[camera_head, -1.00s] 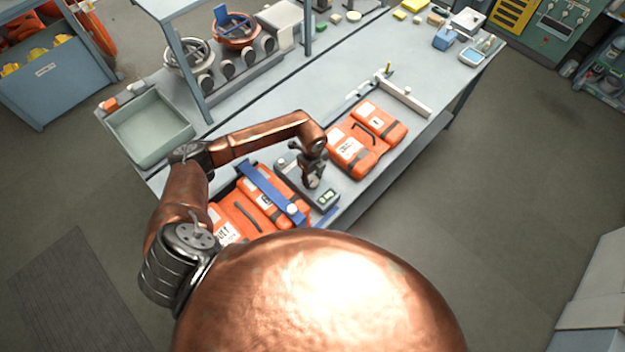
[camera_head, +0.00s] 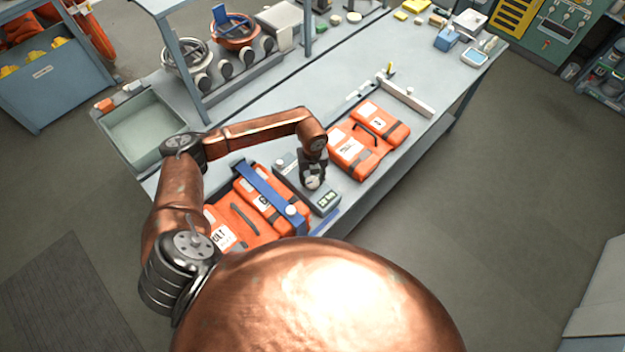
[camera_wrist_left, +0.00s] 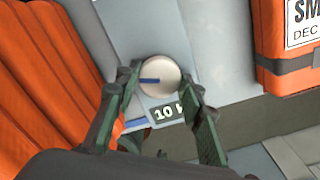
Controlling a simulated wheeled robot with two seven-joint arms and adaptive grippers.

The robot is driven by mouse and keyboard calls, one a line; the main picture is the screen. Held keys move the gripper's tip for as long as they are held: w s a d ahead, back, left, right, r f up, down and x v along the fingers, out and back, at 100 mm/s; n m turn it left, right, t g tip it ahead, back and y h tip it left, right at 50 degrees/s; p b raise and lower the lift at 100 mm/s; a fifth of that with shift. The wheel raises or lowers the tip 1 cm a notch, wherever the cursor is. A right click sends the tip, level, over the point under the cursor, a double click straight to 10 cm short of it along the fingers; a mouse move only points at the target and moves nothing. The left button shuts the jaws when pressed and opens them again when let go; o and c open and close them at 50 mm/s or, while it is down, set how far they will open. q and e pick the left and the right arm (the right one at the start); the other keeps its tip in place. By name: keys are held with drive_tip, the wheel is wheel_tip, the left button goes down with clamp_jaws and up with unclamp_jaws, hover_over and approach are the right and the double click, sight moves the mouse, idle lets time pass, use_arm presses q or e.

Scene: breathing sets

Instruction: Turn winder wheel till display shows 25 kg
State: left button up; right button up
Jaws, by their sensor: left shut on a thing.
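The winder wheel (camera_wrist_left: 166,72) is a round pale knob with a blue mark pointing left in the left wrist view. It sits on a grey winder unit (camera_head: 283,163) on the bench, between orange packs. The display (camera_wrist_left: 168,112) beside the wheel reads "10" and the start of a unit, partly covered by a finger. The display also shows small in the head view (camera_head: 327,200). My left gripper (camera_head: 313,182) is over the unit from above, its two fingers on either side of the wheel, shut on it. My right gripper is not in view.
An orange pack under a blue strap (camera_head: 262,188) lies left of the unit. Another orange pack (camera_head: 352,150) lies to its right. A grey-green tray (camera_head: 150,128) stands at the bench's left end. The bench middle beyond the packs is mostly clear.

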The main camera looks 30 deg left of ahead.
sight(312, 181)
use_arm(q)
drive_tip(key=shift+w, duration=0.1)
drive_tip(key=o, duration=1.2)
drive_tip(key=shift+c, duration=0.2)
wheel_tip(312, 181, up, 12)
idle(0.3)
